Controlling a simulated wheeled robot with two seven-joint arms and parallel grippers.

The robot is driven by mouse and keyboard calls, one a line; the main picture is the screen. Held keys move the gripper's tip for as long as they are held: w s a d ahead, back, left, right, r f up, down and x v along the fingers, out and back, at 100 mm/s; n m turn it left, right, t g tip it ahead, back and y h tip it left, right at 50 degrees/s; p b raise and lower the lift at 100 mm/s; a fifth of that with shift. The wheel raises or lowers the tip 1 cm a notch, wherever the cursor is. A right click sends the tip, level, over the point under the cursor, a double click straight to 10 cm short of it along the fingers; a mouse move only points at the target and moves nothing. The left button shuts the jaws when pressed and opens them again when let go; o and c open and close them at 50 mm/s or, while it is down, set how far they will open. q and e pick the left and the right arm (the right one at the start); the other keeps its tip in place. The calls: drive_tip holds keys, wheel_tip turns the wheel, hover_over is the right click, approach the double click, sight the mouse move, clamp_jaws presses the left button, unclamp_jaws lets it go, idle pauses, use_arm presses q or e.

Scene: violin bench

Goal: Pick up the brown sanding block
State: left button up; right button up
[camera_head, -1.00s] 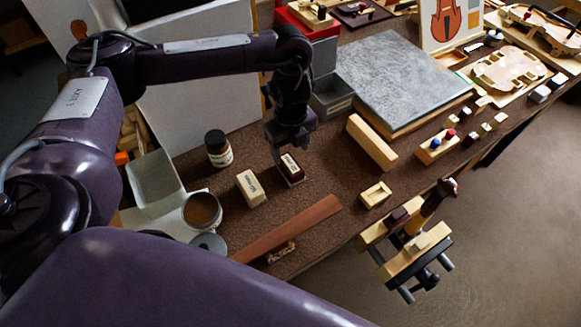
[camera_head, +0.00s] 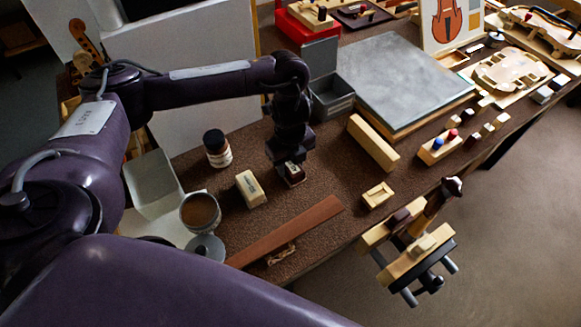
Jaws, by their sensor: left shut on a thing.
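The brown sanding block (camera_head: 294,180) is a small dark block with a pale label on the speckled brown bench top. My left gripper (camera_head: 291,163) points down from above and is shut on the block, hiding its upper part. The block appears to be at or very near the bench surface; I cannot tell if there is a gap under it. My right gripper is not in view.
A cream labelled block (camera_head: 250,189) lies just left of the brown one. A dark jar (camera_head: 217,149), an open tin (camera_head: 200,211) and a long brown strip (camera_head: 286,232) are nearby. A wooden bar (camera_head: 373,143) lies to the right, and a vise (camera_head: 416,260) juts from the bench edge.

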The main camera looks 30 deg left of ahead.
sight(291, 163)
use_arm(q)
drive_tip(key=shift+c, duration=0.7)
drive_tip(key=shift+r, duration=0.15)
drive_tip(key=shift+r, duration=0.2)
wheel_tip(291, 163, up, 19)
drive_tip(key=p, duration=0.6)
drive_tip(key=shift+r+p, duration=0.2)
drive_tip(key=shift+p, duration=0.2)
